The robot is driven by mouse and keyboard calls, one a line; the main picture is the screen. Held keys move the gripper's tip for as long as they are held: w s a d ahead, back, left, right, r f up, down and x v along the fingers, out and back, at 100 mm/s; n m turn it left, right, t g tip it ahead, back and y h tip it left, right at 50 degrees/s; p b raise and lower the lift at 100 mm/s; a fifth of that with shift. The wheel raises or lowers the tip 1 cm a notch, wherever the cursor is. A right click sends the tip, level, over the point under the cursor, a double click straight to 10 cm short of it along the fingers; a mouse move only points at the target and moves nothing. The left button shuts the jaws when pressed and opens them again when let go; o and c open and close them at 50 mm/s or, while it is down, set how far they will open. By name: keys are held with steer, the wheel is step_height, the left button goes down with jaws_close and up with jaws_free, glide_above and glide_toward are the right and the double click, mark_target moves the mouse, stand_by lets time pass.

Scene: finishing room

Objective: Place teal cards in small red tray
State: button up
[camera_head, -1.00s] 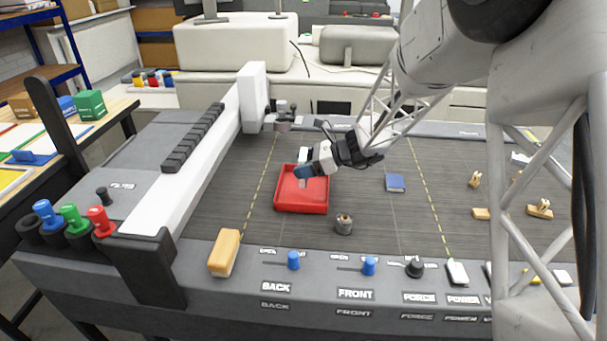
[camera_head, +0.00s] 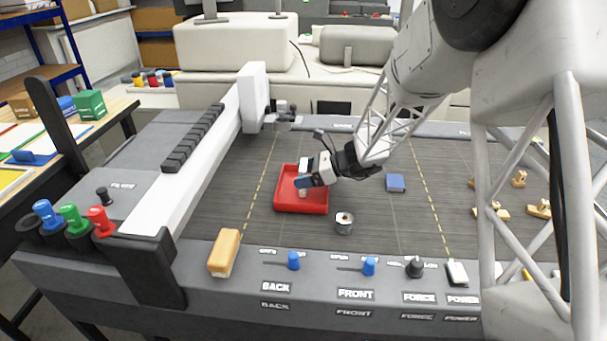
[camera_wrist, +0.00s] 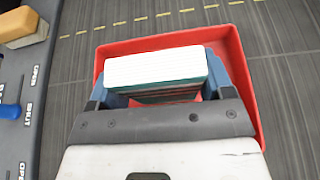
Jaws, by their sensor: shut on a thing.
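The small red tray (camera_head: 287,206) lies on the dark ribbed bed, left of centre. My gripper (camera_head: 305,182) is over the inside of the tray, with its blue fingertips pointing down. It is shut on the teal cards, which show in the wrist view as a white-edged stack (camera_wrist: 158,68) with a teal lower edge between the blue fingers. The red tray wall (camera_wrist: 245,75) surrounds the stack in that view. The fingers and stack look low in the tray; I cannot tell whether the cards touch its floor.
A metal cylinder (camera_head: 344,224) stands just in front of the tray. A blue block (camera_head: 395,183) lies to its right, and several wooden pieces (camera_head: 540,208) lie farther right. A wood-topped block (camera_head: 224,252) sits on the front panel, left. The bed between is clear.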

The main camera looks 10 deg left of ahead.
steer(key=shift+f, duration=0.1)
steer(key=o, duration=1)
steer(key=shift+c, duration=0.2)
steer(key=shift+d+r, duration=0.1)
steer(key=shift+r, duration=0.1)
steer(key=v, duration=1.1)
steer(key=shift+d, duration=0.4)
steer(key=shift+r, duration=0.1)
